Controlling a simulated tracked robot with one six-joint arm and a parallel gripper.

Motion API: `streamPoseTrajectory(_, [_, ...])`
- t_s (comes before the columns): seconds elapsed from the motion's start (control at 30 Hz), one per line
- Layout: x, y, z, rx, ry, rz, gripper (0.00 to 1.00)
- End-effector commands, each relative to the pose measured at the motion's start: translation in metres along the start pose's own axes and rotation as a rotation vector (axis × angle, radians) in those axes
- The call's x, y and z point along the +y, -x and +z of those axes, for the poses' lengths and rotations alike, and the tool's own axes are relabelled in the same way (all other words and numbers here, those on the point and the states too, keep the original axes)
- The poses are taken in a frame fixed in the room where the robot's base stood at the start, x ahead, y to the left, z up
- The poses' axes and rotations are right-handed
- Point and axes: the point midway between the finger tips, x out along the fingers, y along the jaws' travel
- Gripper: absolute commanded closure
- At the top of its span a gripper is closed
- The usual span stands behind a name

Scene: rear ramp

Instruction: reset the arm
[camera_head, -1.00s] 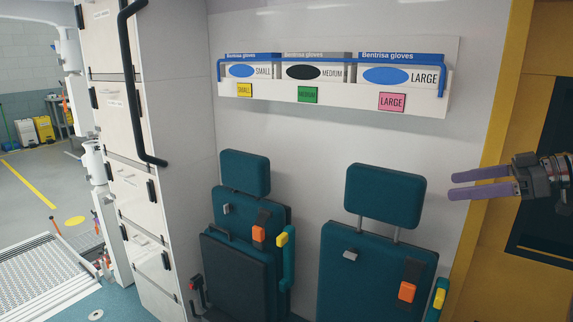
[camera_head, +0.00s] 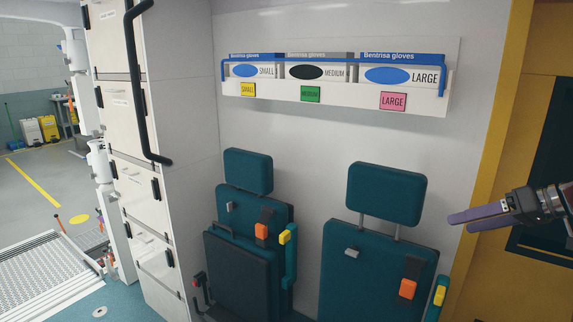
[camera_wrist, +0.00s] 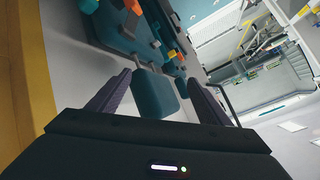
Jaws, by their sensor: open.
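My gripper (camera_head: 462,222) is at the right edge of the head view, in front of the yellow wall frame. Its purple fingers point left and hold nothing. In the wrist view my gripper (camera_wrist: 158,88) shows its two fingers spread apart. Between and beyond them are the teal seats, seen tilted. Most of my arm is out of view.
Two teal folding seats (camera_head: 372,270) with headrests stand along the wall. A glove rack (camera_head: 330,100) hangs above them. White drawers (camera_head: 140,165) with a black handrail (camera_head: 142,100) stand at the left. A ramp (camera_head: 50,270) lies beyond at the left.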

Motion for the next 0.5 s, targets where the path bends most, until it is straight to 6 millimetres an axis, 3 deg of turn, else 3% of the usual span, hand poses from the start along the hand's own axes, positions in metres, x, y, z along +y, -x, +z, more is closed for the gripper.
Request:
streamPoseTrajectory(0.2, [-0.010, -0.028, 0.057, -0.134, -0.294, 0.161, 0.28])
streamPoseTrajectory(0.5, [-0.051, -0.054, 0.123, -0.249, -0.493, 0.382, 0.28])
